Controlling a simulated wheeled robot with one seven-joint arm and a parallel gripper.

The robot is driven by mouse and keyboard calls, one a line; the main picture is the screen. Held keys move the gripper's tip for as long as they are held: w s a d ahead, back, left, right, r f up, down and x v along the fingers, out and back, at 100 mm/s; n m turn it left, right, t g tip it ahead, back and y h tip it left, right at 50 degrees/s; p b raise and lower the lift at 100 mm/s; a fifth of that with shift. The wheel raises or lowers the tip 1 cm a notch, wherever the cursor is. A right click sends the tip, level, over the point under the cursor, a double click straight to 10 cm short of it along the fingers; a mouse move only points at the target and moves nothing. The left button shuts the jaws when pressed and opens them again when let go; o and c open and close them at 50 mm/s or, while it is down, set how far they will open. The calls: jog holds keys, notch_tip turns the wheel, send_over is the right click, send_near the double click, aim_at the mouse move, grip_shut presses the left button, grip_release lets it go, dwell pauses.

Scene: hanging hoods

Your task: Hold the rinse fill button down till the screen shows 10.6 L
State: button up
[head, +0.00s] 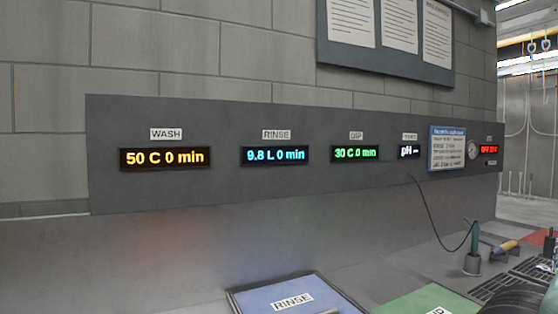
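The rinse screen (275,155) is on the grey wall panel in the head view, under a RINSE label (277,134). It reads 9.8 L 0 min in blue. I cannot make out a rinse fill button in this view. My gripper is not in view, so whether it touches the button cannot be seen. A blue lid or panel marked RINSE (262,299) shows at the bottom edge.
The panel also carries a wash screen (165,157) reading 50 C 0 min, a green screen (355,153) reading 30 C 0 min and a pH screen (409,152). A probe in a holder (472,262) stands at the right with a dangling cable.

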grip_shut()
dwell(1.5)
